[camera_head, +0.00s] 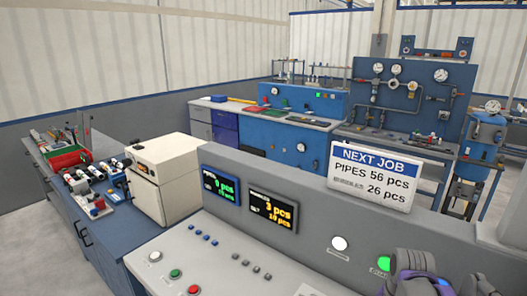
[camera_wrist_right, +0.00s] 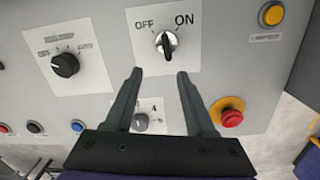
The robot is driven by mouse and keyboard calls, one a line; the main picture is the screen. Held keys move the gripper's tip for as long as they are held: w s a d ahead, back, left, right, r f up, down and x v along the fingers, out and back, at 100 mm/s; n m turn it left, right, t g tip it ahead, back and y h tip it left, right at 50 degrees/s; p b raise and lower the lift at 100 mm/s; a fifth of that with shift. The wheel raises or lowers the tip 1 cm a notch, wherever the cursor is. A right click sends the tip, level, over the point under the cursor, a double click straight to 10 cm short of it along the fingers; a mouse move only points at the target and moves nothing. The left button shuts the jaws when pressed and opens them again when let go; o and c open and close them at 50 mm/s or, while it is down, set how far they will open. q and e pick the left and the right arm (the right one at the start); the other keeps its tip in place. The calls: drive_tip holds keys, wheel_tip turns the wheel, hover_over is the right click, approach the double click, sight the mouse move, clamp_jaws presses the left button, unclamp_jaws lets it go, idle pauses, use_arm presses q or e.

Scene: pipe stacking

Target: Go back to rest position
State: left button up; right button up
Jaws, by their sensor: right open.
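My right gripper (camera_wrist_right: 158,76) is open and empty above the control panel (camera_wrist_right: 100,22) in the right wrist view. Its two dark fingers point toward a black OFF/ON rotary switch (camera_wrist_right: 166,43), which lies just beyond and between the fingertips. I see no contact with the switch. The switch's pale mark is roughly upright, between the two words. In the head view, part of my right arm (camera_head: 408,285) shows at the bottom right, over the console; its fingertips cannot be made out there. My left gripper is not in view.
The panel also has a second black selector (camera_wrist_right: 65,64), a small numbered knob (camera_wrist_right: 141,121), and a red emergency button (camera_wrist_right: 231,117). In the head view, a NEXT JOB sign (camera_head: 375,178), displays (camera_head: 268,210) and a lit green lamp (camera_head: 384,264) sit on the console. A cream machine (camera_head: 167,178) stands left.

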drive_tip(key=s+a+f+m+t, duration=0.1)
drive_tip(key=s+a+m, duration=0.3)
drive_tip(key=m, duration=0.3)
drive_tip(key=s+a+f+m+t, duration=0.1)
drive_tip(key=s+a+m+t, duration=0.1)
drive_tip(key=m, duration=0.6)
drive_tip(key=s+a+f+m+t, duration=0.1)
drive_tip(key=s+a+f+m, duration=0.1)
drive_tip(key=s+a+m, duration=0.3)
drive_tip(key=shift+s+a+m+t, duration=0.2)
drive_tip(key=shift+a+m, duration=0.15)
drive_tip(key=shift+m, duration=0.5)
drive_tip(key=shift+s+a+m+t, duration=0.15)
drive_tip(key=shift+a+m, duration=0.2)
drive_tip(key=shift+m, duration=0.5)
drive_tip(key=shift+s+a+f+m, duration=0.2)
drive_tip(key=shift+m, duration=0.35)
drive_tip(key=shift+s+a+f+m, duration=0.15)
drive_tip(key=shift+s+m, duration=0.05)
drive_tip(key=shift+m, duration=0.35)
